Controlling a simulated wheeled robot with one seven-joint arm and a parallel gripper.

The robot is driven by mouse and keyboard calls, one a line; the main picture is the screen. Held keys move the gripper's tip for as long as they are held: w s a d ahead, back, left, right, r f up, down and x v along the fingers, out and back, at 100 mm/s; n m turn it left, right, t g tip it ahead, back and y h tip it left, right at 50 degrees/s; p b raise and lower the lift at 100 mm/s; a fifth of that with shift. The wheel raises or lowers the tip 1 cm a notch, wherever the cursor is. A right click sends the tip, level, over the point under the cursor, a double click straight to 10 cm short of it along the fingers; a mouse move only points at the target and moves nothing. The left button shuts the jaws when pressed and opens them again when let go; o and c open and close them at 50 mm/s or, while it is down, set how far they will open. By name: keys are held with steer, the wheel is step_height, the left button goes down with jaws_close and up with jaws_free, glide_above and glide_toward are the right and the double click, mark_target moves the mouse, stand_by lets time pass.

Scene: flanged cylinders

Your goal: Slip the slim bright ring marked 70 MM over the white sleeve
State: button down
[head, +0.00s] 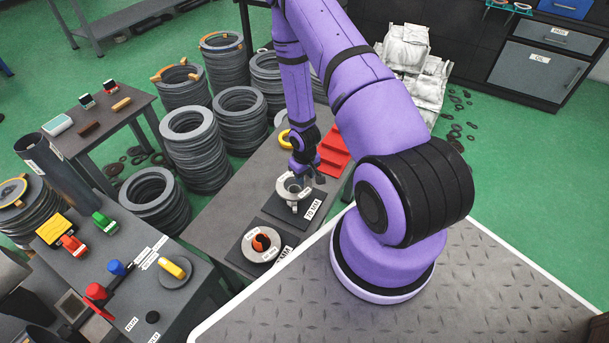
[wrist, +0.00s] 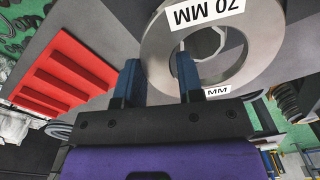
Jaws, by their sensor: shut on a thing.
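My gripper (wrist: 158,66) is shut on the rim of a slim bright metal ring (wrist: 157,45) with a white 70 MM label. One finger is outside the ring and the other inside its hole. In the wrist view, the pale end of the white sleeve (wrist: 204,42) shows through the hole, off its middle. In the head view, my gripper (head: 303,169) holds the ring (head: 282,186) at the pale sleeve on a dark plate (head: 276,208) labelled 70 MM. I cannot tell whether the ring is just above the sleeve or around it.
A second plate with a grey flanged piece (head: 249,246) and orange core stands nearer on the same table. A red stepped rack (head: 335,150) and a yellow ring (head: 284,138) lie behind. Stacks of grey rings (head: 196,150) stand left of the table.

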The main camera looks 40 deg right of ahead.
steer(key=shift+f, duration=0.85)
steer(key=c, duration=0.7)
jaws_free()
step_height(320, 180, up, 11)
steer(key=shift+f, duration=0.15)
stand_by(0.4)
